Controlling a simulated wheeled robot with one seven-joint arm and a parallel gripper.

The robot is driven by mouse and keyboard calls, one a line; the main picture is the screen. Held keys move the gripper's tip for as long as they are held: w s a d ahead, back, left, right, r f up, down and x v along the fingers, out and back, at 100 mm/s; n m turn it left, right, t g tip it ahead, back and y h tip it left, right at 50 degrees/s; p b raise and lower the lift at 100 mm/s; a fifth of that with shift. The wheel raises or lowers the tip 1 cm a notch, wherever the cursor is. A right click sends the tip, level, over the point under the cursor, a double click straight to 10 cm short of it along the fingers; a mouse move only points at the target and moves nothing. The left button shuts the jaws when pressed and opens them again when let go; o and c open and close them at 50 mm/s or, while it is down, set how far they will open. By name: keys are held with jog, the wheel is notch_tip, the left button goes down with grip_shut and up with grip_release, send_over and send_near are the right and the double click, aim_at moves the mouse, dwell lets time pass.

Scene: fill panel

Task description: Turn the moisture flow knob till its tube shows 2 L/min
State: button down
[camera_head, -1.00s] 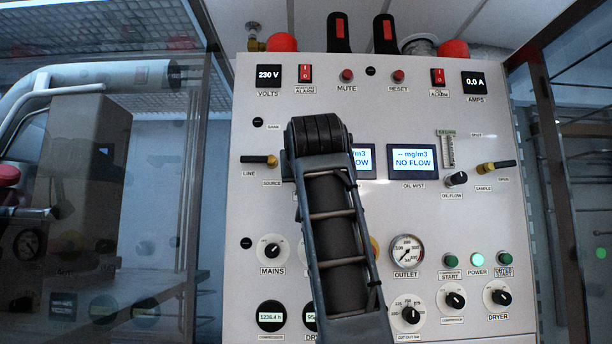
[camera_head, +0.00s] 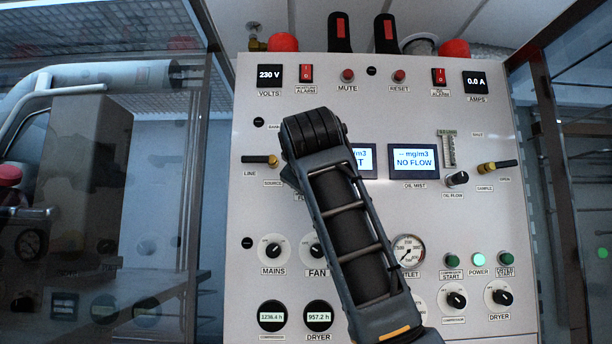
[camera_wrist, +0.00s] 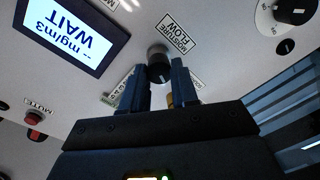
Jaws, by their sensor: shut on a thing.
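The black moisture flow knob (camera_wrist: 158,62) stands out from the white panel in the wrist view, beside its "MOISTURE FLOW" label (camera_wrist: 175,38). My gripper (camera_wrist: 161,74) has its two blue fingers on either side of the knob and is shut on it. The moisture tube's scale (camera_wrist: 117,97) shows only in part past the left finger, and its reading cannot be made out. The moisture display (camera_wrist: 72,32) reads "-- mg/m3 WAIT", upside down in this view. In the head view my arm hides the knob and the tube.
The oil mist display (camera_head: 413,160) reads "NO FLOW". The oil flow knob (camera_head: 456,179) and its tube (camera_head: 447,148) are to the right. A brass line valve (camera_head: 262,160) is left of my arm. The mains knob (camera_head: 272,249) and fan knob (camera_head: 318,250) are lower down.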

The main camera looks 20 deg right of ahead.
jog(key=shift+n, duration=0.5)
jog(key=shift+a, duration=0.1)
jog(key=c, duration=0.9)
grip_release()
jog(key=shift+o, duration=0.2)
jog(key=b+v, duration=0.2)
jog(key=v, duration=0.5)
jog(key=shift+s+b, duration=0.3)
jog(key=shift+s, duration=0.1)
